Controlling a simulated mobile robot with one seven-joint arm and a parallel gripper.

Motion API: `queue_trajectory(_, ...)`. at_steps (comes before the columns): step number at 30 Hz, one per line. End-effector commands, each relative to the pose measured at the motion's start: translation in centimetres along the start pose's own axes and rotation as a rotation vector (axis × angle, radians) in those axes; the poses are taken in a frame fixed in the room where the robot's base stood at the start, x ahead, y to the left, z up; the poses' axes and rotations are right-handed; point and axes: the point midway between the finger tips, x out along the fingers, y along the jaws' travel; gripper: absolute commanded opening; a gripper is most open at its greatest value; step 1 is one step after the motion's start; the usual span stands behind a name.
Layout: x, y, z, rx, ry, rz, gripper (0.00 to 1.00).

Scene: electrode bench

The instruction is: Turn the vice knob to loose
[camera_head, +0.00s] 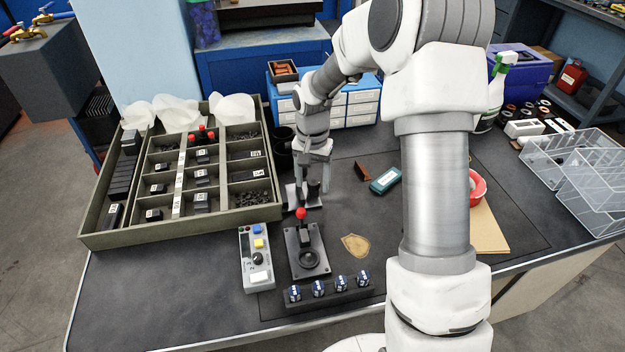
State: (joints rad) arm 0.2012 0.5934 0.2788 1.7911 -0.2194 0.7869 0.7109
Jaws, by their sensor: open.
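My gripper (314,182) points down over the middle of the bench, its fingers apart. Directly below it stands a small device with a pale metal base (293,197), which looks like the vice. A dark upright round part (313,189) on it, perhaps the knob, shows between or just behind my fingertips. I cannot tell whether the fingers touch it. The knob's marks and its turn setting are too small and hidden to read.
In front stands a black plate with a red-balled lever (301,214). A grey control box (257,260) and a dark strip (330,297) with several blue-and-white pieces are near the front edge. A compartment tray (100,238) fills the left. A teal box (385,180) lies right.

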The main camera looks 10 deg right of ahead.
Motion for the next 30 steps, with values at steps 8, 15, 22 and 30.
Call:
queue_trajectory(8,-0.04,0.01,0.0,0.0,0.0,0.0,0.3)
queue_trajectory(15,-0.05,0.01,0.0,0.001,0.0,0.0,0.0)
queue_trajectory(22,-0.1,0.02,0.0,-0.013,0.0,0.0,0.0)
queue_trajectory(30,-0.25,0.15,-0.02,-0.131,0.0,0.0,0.0)
